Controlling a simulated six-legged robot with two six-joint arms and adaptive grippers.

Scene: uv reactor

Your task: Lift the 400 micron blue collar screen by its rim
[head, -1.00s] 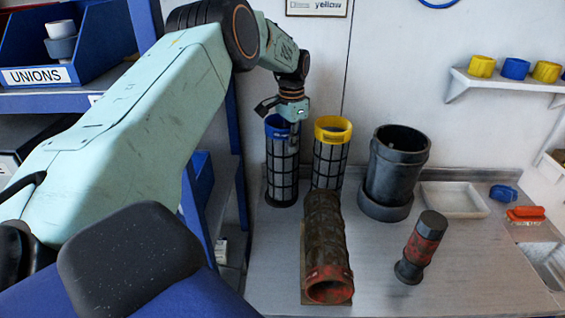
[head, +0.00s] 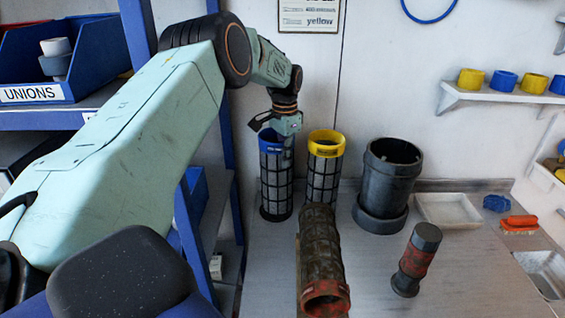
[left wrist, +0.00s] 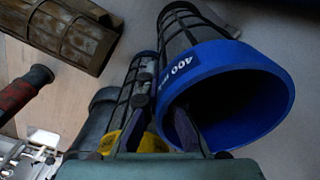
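The blue collar screen (head: 275,185) stands upright at the back left of the bench, a dark mesh cylinder with a blue collar. In the left wrist view its blue collar (left wrist: 245,88) carries a "400" label. My left gripper (head: 277,133) is over the collar's right side in the head view. In the left wrist view the gripper (left wrist: 163,108) has its fingers apart, one outside the rim and one inside the collar's opening. Whether either finger touches the rim cannot be told. My right gripper is not in view.
A yellow collar screen (head: 323,180) stands close to the right, near the outer finger. A black pot (head: 388,185), a rusty cylinder (head: 320,255), a red-black tool (head: 415,260) and a white tray (head: 448,211) share the bench. A blue shelf post stands just left.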

